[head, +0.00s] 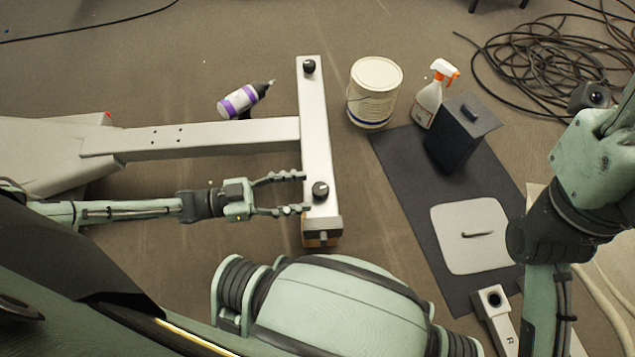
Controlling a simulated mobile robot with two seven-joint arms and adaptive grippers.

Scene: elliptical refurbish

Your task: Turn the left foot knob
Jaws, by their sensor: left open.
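I cannot tell from the picture which one is called left. My left gripper (292,193) is open, with its fingers pointing right. The fingertips are just left of the lower knob, at the crossbar's edge; contact is not clear. My right arm comes in at the right, but its gripper is not in view.
A purple-labelled bottle (245,98) lies left of the crossbar. A white tub (375,92), a spray bottle (431,95), a dark box (460,133) and a light panel (470,258) stand or lie right of it, around a dark mat (400,160). Coiled cable (545,60) lies upper right.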

